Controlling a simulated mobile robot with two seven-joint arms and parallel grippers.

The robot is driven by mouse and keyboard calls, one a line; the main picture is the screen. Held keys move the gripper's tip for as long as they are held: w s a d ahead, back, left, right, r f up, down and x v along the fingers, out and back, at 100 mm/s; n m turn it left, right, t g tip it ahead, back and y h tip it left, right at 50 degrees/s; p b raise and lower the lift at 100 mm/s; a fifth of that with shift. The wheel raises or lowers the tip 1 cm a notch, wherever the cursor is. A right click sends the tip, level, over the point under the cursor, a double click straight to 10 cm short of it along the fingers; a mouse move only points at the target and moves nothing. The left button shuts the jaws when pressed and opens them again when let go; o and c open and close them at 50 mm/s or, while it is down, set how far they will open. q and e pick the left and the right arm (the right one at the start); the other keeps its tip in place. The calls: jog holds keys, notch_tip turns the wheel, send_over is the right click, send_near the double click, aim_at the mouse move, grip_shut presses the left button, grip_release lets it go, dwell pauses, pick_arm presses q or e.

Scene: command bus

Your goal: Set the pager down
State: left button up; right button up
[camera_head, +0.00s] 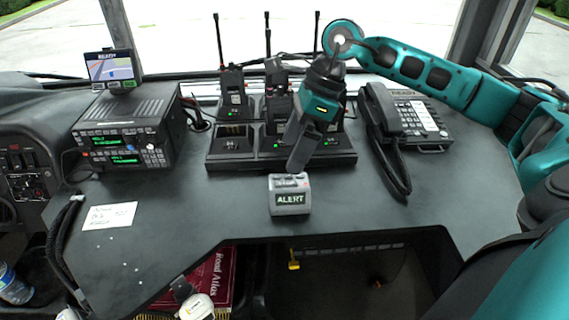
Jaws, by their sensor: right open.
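The pager (290,199) is a small grey box with a lit "ALERT" screen. It rests upright on the dark dashboard console (240,205), close to the console's front cut-out edge, with its screen facing me. My right gripper (293,172) reaches down from above, with its fingertips at the top rear of the pager. It is open. The fingers hide part of the pager's top, and I cannot tell whether they touch it.
A charging dock (235,160) with several radios stands behind the pager. A corded phone (410,120) is to the right. A radio unit (125,130) and a paper note (109,216) are to the left. A red road atlas (222,280) lies below the edge.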

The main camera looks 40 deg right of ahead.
pick_arm(q)
jog(key=shift+s+a+f, duration=0.15)
jog(key=shift+s+f, duration=0.15)
pick_arm(e)
jog(key=v, duration=0.4)
pick_arm(q)
jog(key=shift+w+r, duration=0.1)
jog(key=shift+r, duration=0.1)
pick_arm(e)
jog(key=shift+a, duration=0.1)
jog(key=shift+f, duration=0.1)
